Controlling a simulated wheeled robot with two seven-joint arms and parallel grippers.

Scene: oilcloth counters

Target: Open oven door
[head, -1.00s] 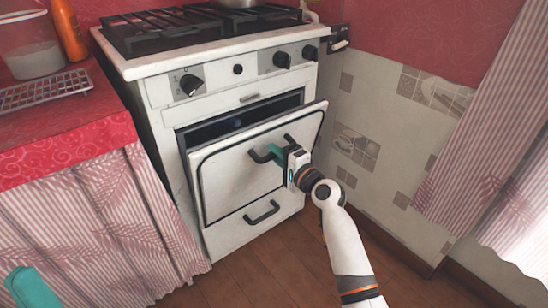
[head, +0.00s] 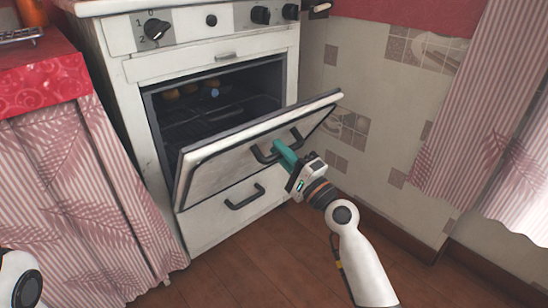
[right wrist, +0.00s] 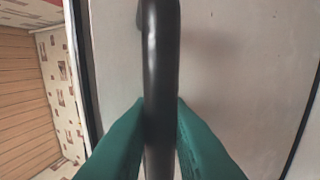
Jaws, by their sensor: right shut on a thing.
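The white oven (head: 140,75) stands ahead in the head view. Its door (head: 220,160) is hinged at the bottom and tilted partly open toward me, with a wide gap at the top. Inside, the dark cavity (head: 215,100) shows a rack and several small round brown items. My right gripper (head: 285,152) is shut on the black door handle (head: 262,156). In the right wrist view the teal fingers press on both sides of the handle (right wrist: 160,60). In the head view part of my left arm shows at the lower left edge, but its gripper is out of frame.
A drawer with a black handle (head: 245,197) is below the door. A counter with a red cloth (head: 40,80) and striped curtain (head: 75,190) stands close on the left. A tiled wall (head: 380,120) is on the right. The wooden floor (head: 240,260) in front is clear.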

